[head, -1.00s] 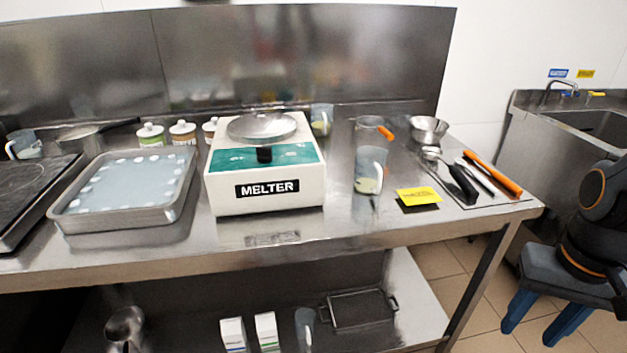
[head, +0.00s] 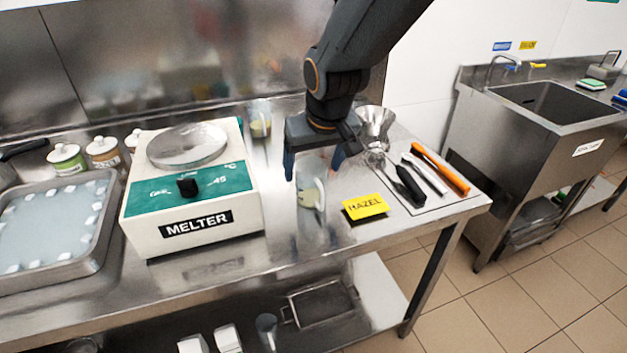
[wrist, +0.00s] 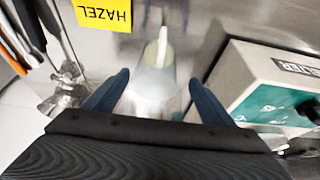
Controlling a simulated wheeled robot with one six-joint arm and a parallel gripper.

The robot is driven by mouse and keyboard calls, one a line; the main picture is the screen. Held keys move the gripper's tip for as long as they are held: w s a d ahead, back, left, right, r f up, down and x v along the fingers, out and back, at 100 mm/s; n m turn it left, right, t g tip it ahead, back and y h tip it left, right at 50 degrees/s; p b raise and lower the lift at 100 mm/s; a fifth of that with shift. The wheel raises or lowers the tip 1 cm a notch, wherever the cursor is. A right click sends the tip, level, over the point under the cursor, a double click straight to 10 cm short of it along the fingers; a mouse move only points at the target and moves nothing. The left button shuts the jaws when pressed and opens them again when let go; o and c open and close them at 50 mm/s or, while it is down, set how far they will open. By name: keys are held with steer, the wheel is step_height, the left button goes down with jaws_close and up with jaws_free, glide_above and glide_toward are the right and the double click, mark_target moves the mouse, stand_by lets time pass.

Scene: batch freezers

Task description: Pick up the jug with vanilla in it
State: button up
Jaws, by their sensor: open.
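A clear jug (head: 312,192) with a little pale yellow content stands on the steel bench, just left of a yellow card reading HAZEL (head: 366,207). In the wrist view the jug (wrist: 157,78) lies between the spread fingers (wrist: 158,88), with the card (wrist: 103,14) to the left. I see no label naming vanilla on either jug.
The white MELTER (head: 193,226) stands left of the front jug; it also shows at right in the wrist view (wrist: 262,85). A metal tray (head: 97,262), tools (head: 440,170) and a steel cup (head: 375,122) share the bench. A sink (head: 550,105) is at right.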

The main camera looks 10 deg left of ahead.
mark_target(313, 179)
steer(key=x, duration=0.1)
steer(key=p+x, duration=0.1)
steer(key=x, duration=0.3)
steer(key=shift+s+d+f+p, duration=0.1)
steer(key=shift+s+d+p, duration=0.05)
steer(key=shift+d+p, duration=0.2)
steer(key=shift+x, duration=0.85)
steer(key=c, duration=1.2)
